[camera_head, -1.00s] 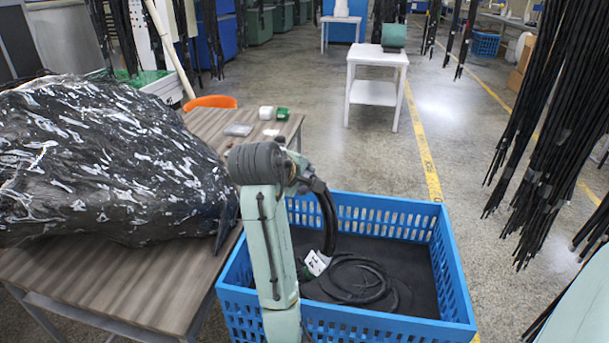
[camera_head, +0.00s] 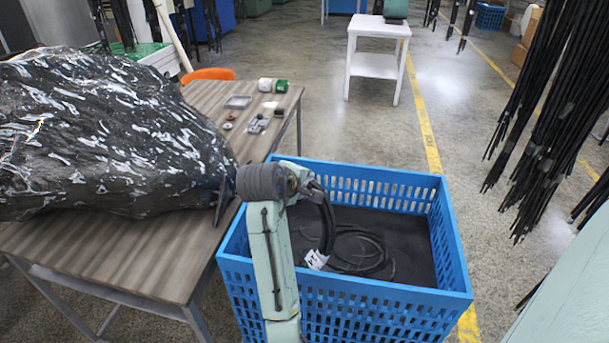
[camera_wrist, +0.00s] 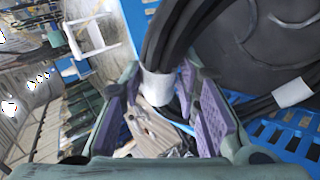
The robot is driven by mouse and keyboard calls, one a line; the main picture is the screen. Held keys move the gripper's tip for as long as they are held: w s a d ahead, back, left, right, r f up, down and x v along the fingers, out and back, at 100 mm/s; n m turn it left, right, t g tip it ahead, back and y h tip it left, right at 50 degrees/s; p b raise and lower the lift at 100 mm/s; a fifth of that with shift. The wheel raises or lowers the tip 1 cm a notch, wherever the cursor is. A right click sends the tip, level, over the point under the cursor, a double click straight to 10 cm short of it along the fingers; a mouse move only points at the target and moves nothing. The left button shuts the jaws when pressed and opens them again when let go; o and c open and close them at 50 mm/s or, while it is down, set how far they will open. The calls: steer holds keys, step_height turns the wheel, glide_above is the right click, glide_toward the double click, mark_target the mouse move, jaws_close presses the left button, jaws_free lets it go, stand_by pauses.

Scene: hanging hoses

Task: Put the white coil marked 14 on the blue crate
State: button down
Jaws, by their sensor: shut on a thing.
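My gripper (camera_wrist: 160,95) has purple-padded fingers and is shut on a bundle of black hose (camera_wrist: 185,35) with a white band (camera_wrist: 157,85) between the fingers. In the head view my arm hides most of the gripper, and the black hose (camera_head: 326,222) hangs from it inside the blue crate (camera_head: 452,245). A white label (camera_head: 315,259) with dark marks shows at the hose's lower end; I cannot read the number surely. Another black coil (camera_head: 372,262) lies on the crate's dark floor. I cannot tell whether the hanging hose touches it.
A wooden table (camera_head: 150,265) stands left of the crate, with a large black plastic-wrapped bundle (camera_head: 100,130) and several small items at its far end. Black hoses (camera_head: 545,120) hang at the right. A white table (camera_head: 377,60) stands behind. The floor between is open.

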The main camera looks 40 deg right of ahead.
steer(key=shift+d+f+y, duration=0.6)
steer(key=shift+d+f, duration=0.35)
steer(key=shift+d, duration=0.1)
steer(key=d+f+y+b, duration=0.1)
steer(key=d+f+y, duration=0.2)
steer(key=f, duration=0.3)
steer(key=d+f+m+y+b, duration=0.1)
steer(key=d+f+y, duration=0.2)
steer(key=d+f, duration=0.1)
steer(key=d+f+m+g+y, duration=0.1)
steer(key=d+f+y, duration=0.2)
steer(key=f, duration=0.4)
steer(key=shift+w+d+f+b, duration=0.35)
steer(key=shift+d+b, duration=0.05)
steer(key=shift+d, duration=0.2)
steer(key=shift+d+f+y+b, duration=0.15)
steer(key=shift+f+y+b, duration=0.4)
steer(key=shift+b, duration=0.3)
steer(key=c, duration=1.5)
jaws_free()
steer(key=o, duration=0.4)
steer(key=shift+s, duration=0.1)
